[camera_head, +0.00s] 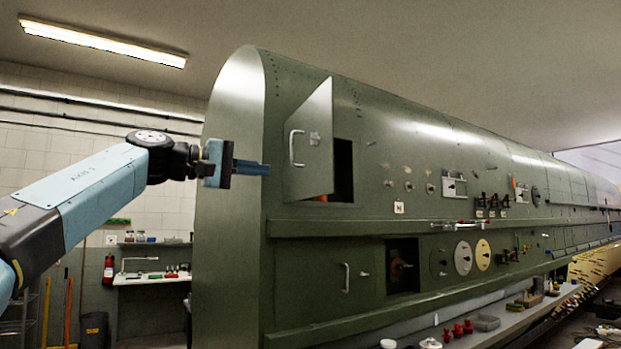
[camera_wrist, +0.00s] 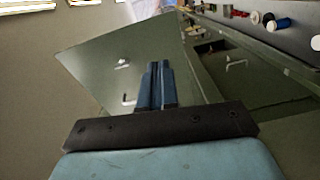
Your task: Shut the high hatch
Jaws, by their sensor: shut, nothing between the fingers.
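The high hatch (camera_head: 313,150) is a green door panel on the upper fuselage side. It stands swung open, away from a dark opening (camera_head: 343,170) on its right. It bears a white handle (camera_head: 296,148) and a small latch plate. My gripper (camera_head: 268,169) is shut and empty, to the left of the hatch panel. In the wrist view the closed fingers (camera_wrist: 157,68) lie in front of the hatch panel (camera_wrist: 90,65), near its handle (camera_wrist: 127,99). I cannot tell whether the fingertips touch the panel.
A lower door with a white handle (camera_head: 346,278) sits beside a dark square opening (camera_head: 402,266). A ledge (camera_head: 330,228) runs along the fuselage below the high hatch. Knobs and plates stud the side to the right. A shelf with small parts (camera_head: 490,335) lies below. The room left of the fuselage is free near my arm.

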